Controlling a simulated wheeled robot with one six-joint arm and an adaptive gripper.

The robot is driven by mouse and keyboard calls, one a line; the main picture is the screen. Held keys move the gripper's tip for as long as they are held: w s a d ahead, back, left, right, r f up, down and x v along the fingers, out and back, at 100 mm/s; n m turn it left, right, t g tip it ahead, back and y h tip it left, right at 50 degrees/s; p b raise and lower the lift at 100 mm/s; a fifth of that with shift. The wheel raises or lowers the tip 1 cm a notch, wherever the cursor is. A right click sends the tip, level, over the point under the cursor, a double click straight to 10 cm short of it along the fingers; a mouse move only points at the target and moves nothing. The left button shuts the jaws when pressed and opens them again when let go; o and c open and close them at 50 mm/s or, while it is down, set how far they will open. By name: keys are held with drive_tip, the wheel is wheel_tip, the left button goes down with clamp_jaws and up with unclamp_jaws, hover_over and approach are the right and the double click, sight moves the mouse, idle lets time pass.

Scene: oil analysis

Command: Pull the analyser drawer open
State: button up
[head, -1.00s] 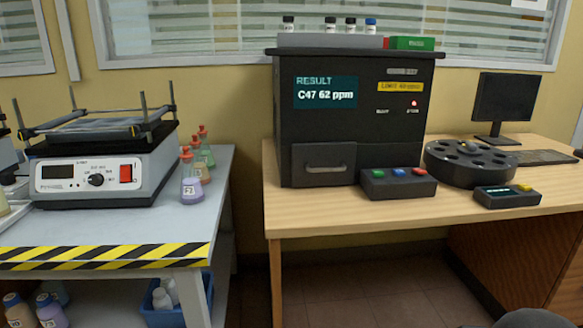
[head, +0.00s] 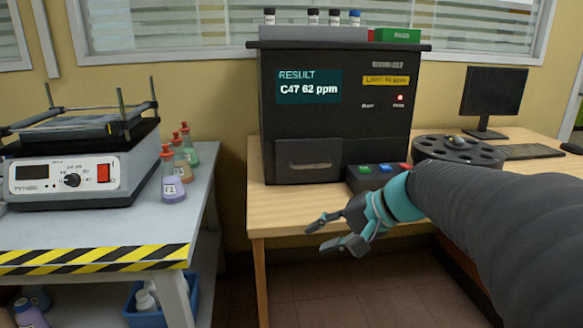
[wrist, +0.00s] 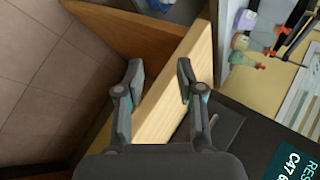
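The black analyser (head: 335,120) stands on the wooden desk, its screen reading "C47 62 ppm". Its drawer (head: 302,160) is at the lower left of the front face, with a grey handle (head: 309,165), and looks shut. My gripper (head: 317,236) is in front of the desk edge, below and apart from the drawer. In the wrist view my gripper (wrist: 160,75) has its two fingers spread with nothing between them; the wooden desk edge (wrist: 180,85) lies beyond. Part of the analyser's dark front shows at the lower right there, partly hidden by a finger.
A button box (head: 375,176) stands in front of the analyser, partly behind my arm. A black carousel (head: 458,150) is to its right. At left, a bench (head: 215,200) carries a shaker (head: 75,170) and several flasks. A gap of floor separates bench and desk.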

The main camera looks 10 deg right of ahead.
drive_tip(key=w+d+r+m+t+y, duration=0.25)
drive_tip(key=w+d, duration=0.25)
drive_tip(key=w, duration=0.3)
drive_tip(key=m+t+y, duration=0.1)
drive_tip(key=m+t, duration=0.1)
drive_tip(key=t, duration=0.1)
approach(317, 166)
drive_tip(key=shift+s+d+f, duration=0.15)
drive_tip(key=shift+s+d, duration=0.85)
drive_tip(key=shift+s, duration=0.2)
drive_tip(key=shift+w, duration=0.2)
drive_tip(key=x, duration=0.9)
drive_tip(key=p+x, duration=0.1)
drive_tip(key=x, duration=0.3)
drive_tip(key=shift+w+a+r, duration=0.15)
drive_tip(key=shift+w+r, duration=0.05)
drive_tip(key=shift+r, duration=0.1)
clamp_jaws()
